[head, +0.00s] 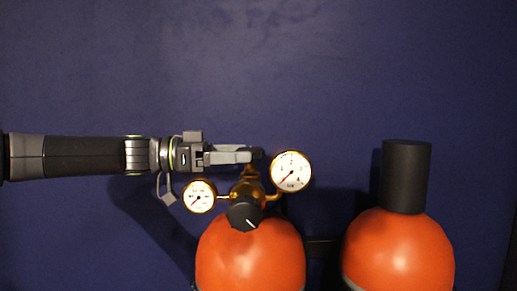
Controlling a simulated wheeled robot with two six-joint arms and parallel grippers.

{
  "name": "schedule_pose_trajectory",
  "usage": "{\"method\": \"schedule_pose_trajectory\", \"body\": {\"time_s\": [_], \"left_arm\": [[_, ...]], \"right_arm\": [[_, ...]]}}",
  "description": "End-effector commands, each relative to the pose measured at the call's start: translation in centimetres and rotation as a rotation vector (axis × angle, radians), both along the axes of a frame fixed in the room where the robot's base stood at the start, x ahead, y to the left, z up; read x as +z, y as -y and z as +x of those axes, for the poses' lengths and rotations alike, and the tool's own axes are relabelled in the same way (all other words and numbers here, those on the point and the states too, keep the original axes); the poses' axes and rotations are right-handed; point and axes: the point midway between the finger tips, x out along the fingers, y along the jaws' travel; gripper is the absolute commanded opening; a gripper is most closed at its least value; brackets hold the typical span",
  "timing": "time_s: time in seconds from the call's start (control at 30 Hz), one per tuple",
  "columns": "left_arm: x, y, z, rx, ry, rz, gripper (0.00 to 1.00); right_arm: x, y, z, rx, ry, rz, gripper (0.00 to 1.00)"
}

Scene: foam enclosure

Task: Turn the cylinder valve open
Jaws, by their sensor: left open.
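The left orange cylinder (250,255) carries a brass regulator with a black knob (243,215) that has a white mark, at its front. A small gauge (199,197) sits to the left of the knob and a larger gauge (291,172) to the upper right. My left gripper (255,155) comes in from the left, with its fingertips at the top of the brass fitting, above the knob. It is open. Whether its fingers touch the valve cannot be told, and the top of the fitting is partly hidden behind them. My right gripper is not in view.
A second orange cylinder (398,255) with a tall black cap (406,177) stands to the right. A dark bracket (322,246) runs between the cylinders. A plain dark blue wall (260,65) is behind, and the space above the arm is clear.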

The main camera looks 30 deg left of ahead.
Motion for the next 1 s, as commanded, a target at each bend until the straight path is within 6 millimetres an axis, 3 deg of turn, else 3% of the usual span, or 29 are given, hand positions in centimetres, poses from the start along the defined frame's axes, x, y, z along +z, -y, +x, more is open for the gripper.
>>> {"method": "schedule_pose_trajectory", "body": {"time_s": [0.5,1.0], "left_arm": [[-0.1,3.1,2.7,0.001,0.000,0.003,0.70],[0.0,3.7,3.2,0.001,0.004,-0.002,0.68]], "right_arm": [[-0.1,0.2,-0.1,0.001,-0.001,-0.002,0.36],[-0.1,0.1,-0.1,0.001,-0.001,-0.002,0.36]]}}
